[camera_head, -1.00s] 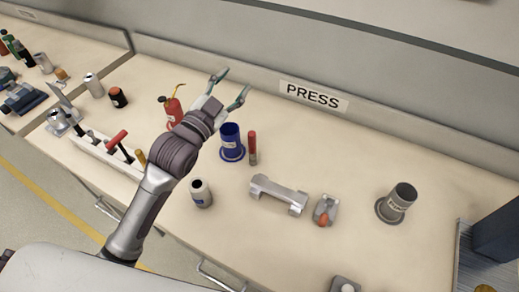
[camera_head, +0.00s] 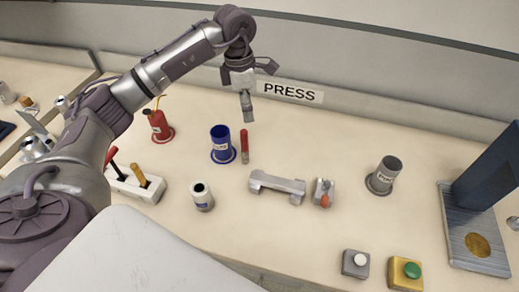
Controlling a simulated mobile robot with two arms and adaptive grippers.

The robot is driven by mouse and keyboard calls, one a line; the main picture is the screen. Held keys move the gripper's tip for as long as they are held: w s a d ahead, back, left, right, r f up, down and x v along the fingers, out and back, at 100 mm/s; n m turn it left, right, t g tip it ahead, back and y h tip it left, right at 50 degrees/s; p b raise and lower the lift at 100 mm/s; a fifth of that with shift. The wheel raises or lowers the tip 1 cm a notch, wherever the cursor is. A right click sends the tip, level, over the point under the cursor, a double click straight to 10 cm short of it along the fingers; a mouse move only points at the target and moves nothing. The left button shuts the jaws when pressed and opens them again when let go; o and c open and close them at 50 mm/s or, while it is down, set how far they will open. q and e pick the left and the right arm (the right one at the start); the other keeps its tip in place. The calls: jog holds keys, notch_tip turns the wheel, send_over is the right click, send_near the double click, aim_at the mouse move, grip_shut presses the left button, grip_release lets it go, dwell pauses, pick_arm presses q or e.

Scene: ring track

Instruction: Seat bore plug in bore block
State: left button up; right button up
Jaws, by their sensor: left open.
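My left gripper (camera_head: 260,92) is open and empty, above the back of the bench in front of the PRESS sign. No part is marked as the bore plug or bore block, so I cannot tell for sure which they are. A red cylindrical pin (camera_head: 244,146) stands upright beside a blue flanged cup (camera_head: 221,144), below the gripper. A grey bridge-shaped block (camera_head: 276,186) lies at mid-bench. A small grey piece with an orange part (camera_head: 323,193) sits just right of it. My right gripper is not in view.
A dark press (camera_head: 488,172) stands at far right. Grey (camera_head: 355,264) and yellow (camera_head: 405,274) button boxes sit at the front edge. A red holder (camera_head: 160,126) stands back left.

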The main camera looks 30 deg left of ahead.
aim_at(244, 141)
pick_arm(q)
jog(key=shift+a+r+y, duration=0.1)
jog(key=shift+a+y, duration=0.3)
jog(key=shift+a, duration=0.45)
jog(key=shift+a+f, duration=0.15)
jog(key=shift+f, duration=0.2)
notch_tip(244, 141, down, 8)
jog(key=shift+r+p, duration=0.2)
jog(key=shift+p, duration=0.65)
jog(key=f, duration=0.1)
jog(key=f+p, duration=0.1)
jog(key=d+f+p, duration=0.1)
jog(key=f, duration=0.1)
jog(key=shift+s, duration=0.25)
jog(key=shift+f, duration=0.7)
grip_shut()
